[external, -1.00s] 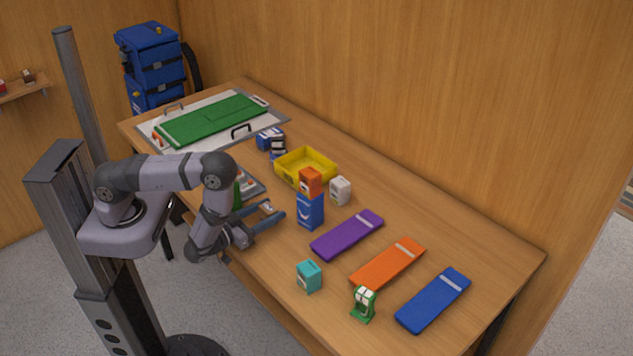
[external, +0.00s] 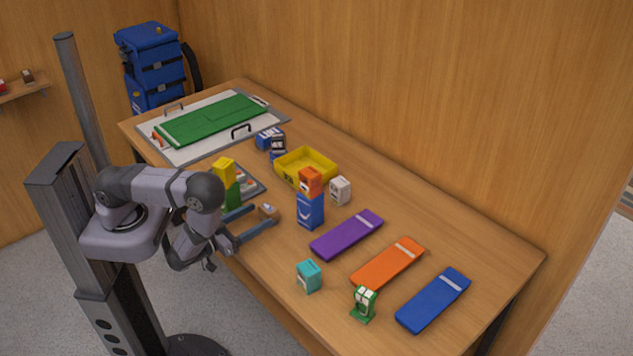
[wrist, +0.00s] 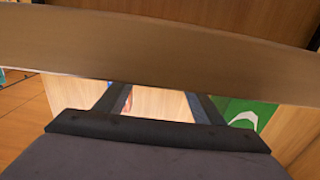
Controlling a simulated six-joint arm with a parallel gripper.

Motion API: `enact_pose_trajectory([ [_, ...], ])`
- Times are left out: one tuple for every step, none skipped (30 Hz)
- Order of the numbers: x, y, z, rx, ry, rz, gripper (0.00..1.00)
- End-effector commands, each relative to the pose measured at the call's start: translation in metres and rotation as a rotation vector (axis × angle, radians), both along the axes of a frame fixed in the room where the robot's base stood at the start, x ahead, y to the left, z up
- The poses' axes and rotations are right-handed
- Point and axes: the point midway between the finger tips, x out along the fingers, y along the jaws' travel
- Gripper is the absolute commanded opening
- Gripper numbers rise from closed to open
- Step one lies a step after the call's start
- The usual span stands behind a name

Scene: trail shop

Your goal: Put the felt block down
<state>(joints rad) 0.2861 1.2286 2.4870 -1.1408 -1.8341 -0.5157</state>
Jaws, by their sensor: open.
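A small tan-brown block (external: 268,212), the likely felt block, sits on the table near its front edge, in the external view. Its material cannot be told at this size. My gripper (external: 256,216) is open, with its two fingers apart and pointing at the block. The block is at or just beyond the fingertips; exact contact cannot be told. In the wrist view my gripper (wrist: 158,100) shows spread fingers with light wood between them, and a wide brown band crosses beyond them. The block is not clearly recognisable there.
A green box (external: 233,196) with a yellow block (external: 224,170) on top stands close left of the fingers. A blue box (external: 310,211) carrying an orange block (external: 310,181) stands to the right. Behind is a yellow bin (external: 306,165). A teal block (external: 309,275) stands nearer the front.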

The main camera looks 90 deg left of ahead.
Motion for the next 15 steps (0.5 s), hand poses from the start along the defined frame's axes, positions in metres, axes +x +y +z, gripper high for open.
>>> enact_pose_trajectory([
  [-0.002,-0.005,-0.002,0.0,0.001,-0.006,0.62],
  [-0.004,-0.007,-0.002,0.0,0.003,-0.006,0.62],
  [-0.006,-0.008,-0.002,-0.001,0.004,-0.004,0.62],
  [-0.007,-0.01,-0.002,-0.001,0.002,-0.004,0.62],
  [-0.009,-0.011,-0.002,-0.001,0.002,-0.005,0.62],
  [-0.01,-0.013,-0.001,0.0,0.001,-0.004,0.62],
  [-0.011,-0.014,-0.001,0.0,0.001,-0.003,0.62],
  [-0.012,-0.014,-0.001,-0.001,0.002,-0.003,0.62],
  [-0.014,-0.015,-0.001,-0.001,0.001,-0.002,0.62],
  [-0.015,-0.015,-0.001,-0.001,0.001,-0.001,0.62],
  [-0.015,-0.016,0.0,-0.001,0.001,-0.001,0.62],
  [-0.016,-0.016,0.0,-0.001,0.0,-0.001,0.62],
  [-0.016,-0.016,0.0,-0.001,0.0,-0.001,0.62],
  [-0.016,-0.016,0.0,-0.001,-0.001,0.0,0.62],
  [-0.016,-0.017,0.0,-0.001,-0.001,0.0,0.62],
])
